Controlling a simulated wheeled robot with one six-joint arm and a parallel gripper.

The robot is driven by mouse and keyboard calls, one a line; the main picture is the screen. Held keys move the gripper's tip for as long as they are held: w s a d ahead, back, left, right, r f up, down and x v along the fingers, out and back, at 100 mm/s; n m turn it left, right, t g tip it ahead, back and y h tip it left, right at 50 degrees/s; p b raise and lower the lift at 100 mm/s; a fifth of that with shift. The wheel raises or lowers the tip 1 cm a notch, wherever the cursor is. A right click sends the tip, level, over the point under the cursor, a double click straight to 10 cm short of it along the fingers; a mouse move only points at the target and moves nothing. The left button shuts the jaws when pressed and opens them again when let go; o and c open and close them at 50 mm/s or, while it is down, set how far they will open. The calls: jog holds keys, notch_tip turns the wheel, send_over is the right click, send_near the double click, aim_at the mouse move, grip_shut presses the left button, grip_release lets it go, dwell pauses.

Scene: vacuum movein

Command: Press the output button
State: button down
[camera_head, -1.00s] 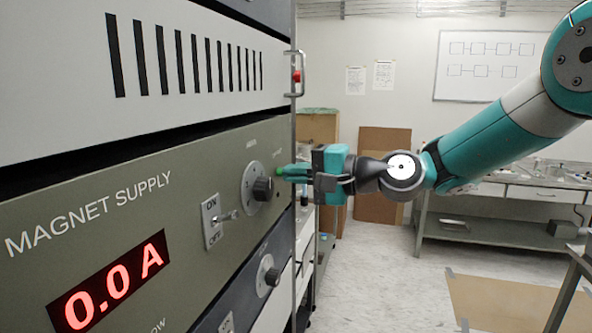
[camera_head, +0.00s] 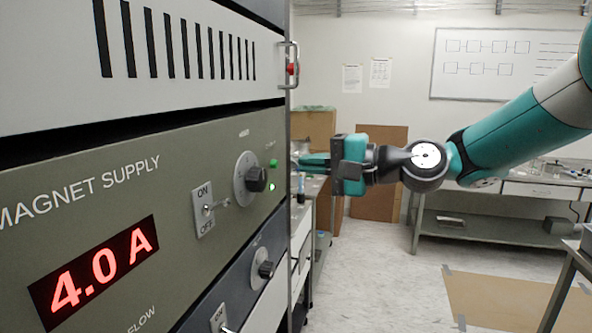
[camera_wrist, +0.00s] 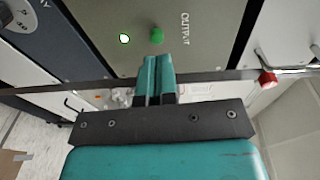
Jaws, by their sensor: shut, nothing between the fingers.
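The green output button (camera_head: 274,163) is on the right end of the olive magnet supply panel (camera_head: 110,240). A small lamp (camera_head: 272,187) below it is lit. My gripper (camera_head: 302,160) is shut and empty, its fingertips a little to the right of the button and apart from it. In the wrist view the button (camera_wrist: 157,36) shows just beyond the shut fingertips (camera_wrist: 156,58), beside the "OUTPUT" lettering, with the lit lamp (camera_wrist: 124,39) to its left. The red display (camera_head: 95,272) reads 4.0 A.
A round knob (camera_head: 255,178) and an ON/OFF switch (camera_head: 204,208) are left of the button. A rack handle with a red part (camera_head: 291,68) is above. A bench (camera_head: 500,215) stands at the back right. The floor between is clear.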

jog(key=b+v, duration=0.2)
jog(key=v, duration=0.6)
jog(key=shift+s+d+b, duration=0.2)
jog(key=shift+d+b, duration=0.15)
jog(key=shift+b, duration=0.05)
jog(key=s+a+f+n+g+h, duration=0.3)
jog(key=s+a+f+n, duration=0.1)
jog(key=s+a+f, duration=0.15)
jog(key=s+d+f+n+g+h, duration=0.2)
jog(key=s+f+n+h, duration=0.2)
jog(key=s, duration=0.5)
jog(key=s+d+f+n+g+h, duration=0.2)
jog(key=s+d+f+n+h, duration=0.1)
jog(key=s+f, duration=0.5)
jog(key=s+n+h+b, duration=0.1)
jog(key=s, duration=0.1)
jog(key=shift+s+d, duration=0.2)
jog(key=shift+s, duration=0.1)
jog(key=shift+f, duration=0.1)
